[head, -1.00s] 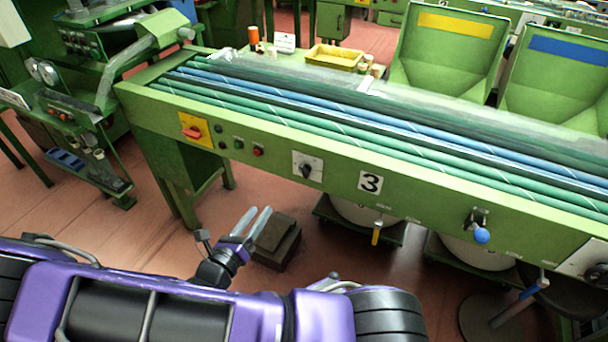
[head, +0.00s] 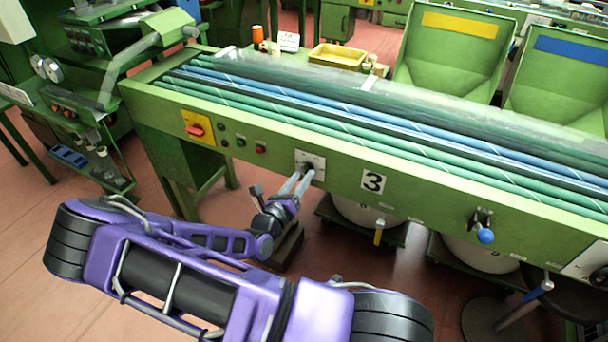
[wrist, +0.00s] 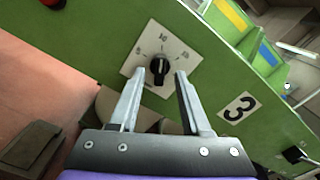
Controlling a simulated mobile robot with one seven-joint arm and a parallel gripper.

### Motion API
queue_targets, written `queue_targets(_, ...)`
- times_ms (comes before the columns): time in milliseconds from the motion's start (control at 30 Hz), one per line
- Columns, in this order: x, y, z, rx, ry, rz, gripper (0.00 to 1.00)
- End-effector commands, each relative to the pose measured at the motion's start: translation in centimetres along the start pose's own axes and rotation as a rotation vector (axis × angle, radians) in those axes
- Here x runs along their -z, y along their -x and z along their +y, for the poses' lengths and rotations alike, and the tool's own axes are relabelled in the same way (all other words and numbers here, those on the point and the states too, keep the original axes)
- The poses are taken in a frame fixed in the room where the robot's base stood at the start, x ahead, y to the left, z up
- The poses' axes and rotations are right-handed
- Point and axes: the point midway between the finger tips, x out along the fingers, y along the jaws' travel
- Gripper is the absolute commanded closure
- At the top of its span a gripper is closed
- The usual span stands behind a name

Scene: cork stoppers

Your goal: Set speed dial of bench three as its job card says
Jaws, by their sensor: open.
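Bench three (head: 330,186) is a green bench with a number 3 plate (head: 373,181) on its front. The speed dial is a black knob on a white scale plate (head: 317,160), left of the number plate. In the wrist view the black dial knob (wrist: 158,69) sits on the plate with marks around it, and its pointer is roughly upward in that view. My gripper (head: 304,177) is open in front of the dial. In the wrist view its two fingers (wrist: 157,85) stand left and right of the knob, with nothing between them gripped. No job card is readable.
Left of the dial are a red-handled switch on a yellow plate (head: 197,128) and small buttons (head: 241,142). A blue-knobbed lever (head: 484,235) sticks out to the right. A dark block (head: 288,246) lies on the floor below. Rollers (head: 350,120) run along the bench top.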

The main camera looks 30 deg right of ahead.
Motion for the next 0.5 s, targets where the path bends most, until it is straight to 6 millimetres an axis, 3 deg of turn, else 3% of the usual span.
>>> queue_targets(200, 0.0, -1.9, 0.0, 0.000, 0.000, 0.000, 0.53)
queue_targets(500, 0.0, -2.2, 0.0, -0.001, 0.001, 0.000, 0.53)
